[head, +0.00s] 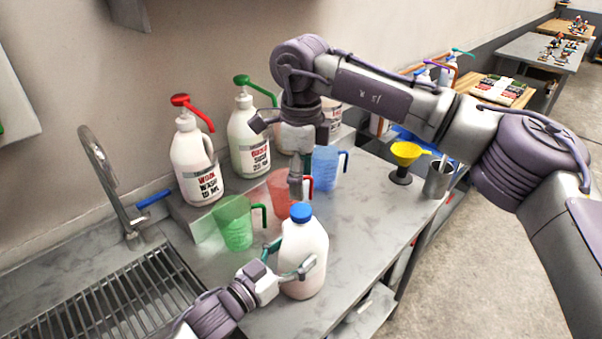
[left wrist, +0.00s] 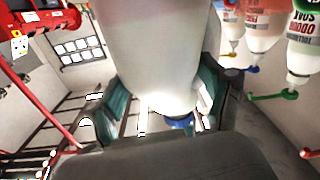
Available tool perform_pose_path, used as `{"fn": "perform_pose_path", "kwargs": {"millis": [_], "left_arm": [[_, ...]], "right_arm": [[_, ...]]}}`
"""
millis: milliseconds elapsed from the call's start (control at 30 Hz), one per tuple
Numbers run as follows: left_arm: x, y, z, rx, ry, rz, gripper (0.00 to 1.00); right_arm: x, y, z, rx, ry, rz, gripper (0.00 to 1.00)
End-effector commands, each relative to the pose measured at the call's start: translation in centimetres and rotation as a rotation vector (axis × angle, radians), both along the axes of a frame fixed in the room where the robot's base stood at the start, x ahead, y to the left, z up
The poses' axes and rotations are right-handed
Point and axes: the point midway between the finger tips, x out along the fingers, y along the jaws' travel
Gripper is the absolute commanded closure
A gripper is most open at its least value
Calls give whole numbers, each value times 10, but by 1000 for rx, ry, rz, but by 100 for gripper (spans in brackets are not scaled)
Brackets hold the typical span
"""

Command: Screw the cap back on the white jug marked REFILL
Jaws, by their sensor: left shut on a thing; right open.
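The white jug (head: 304,262) stands upright on the grey steel counter, with a blue cap (head: 301,212) on its mouth. I cannot tell how tightly the cap sits, and no REFILL marking is visible. My left gripper (head: 288,261) is shut around the jug's body, one finger on each side. In the left wrist view the jug (left wrist: 160,50) fills the middle between the fingers, and a blue patch, likely the cap, shows below it. My right gripper (head: 297,182) is open and points down just above the cap; whether it touches is unclear.
Green (head: 236,222), red (head: 282,190) and blue (head: 325,166) measuring pitchers stand behind the jug. Pump bottles (head: 196,165) line the shelf by the wall. A yellow funnel (head: 405,153) and a metal cup (head: 437,180) are at right. A sink grate (head: 110,300) is at left.

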Motion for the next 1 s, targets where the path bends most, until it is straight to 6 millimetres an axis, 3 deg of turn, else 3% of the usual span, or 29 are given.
{"fn": "perform_pose_path", "kwargs": {"millis": [200,633,767,1000], "left_arm": [[0,1,-1,4,-1,2,100],[0,1,-1,4,-1,2,100],[0,1,-1,4,-1,2,100],[0,1,-1,5,0,2,100]], "right_arm": [[0,0,5,-1,-1,198,34],[0,0,4,-1,-1,224,34],[-1,0,-8,-1,2,223,34],[-1,0,-45,-1,3,223,34]]}}
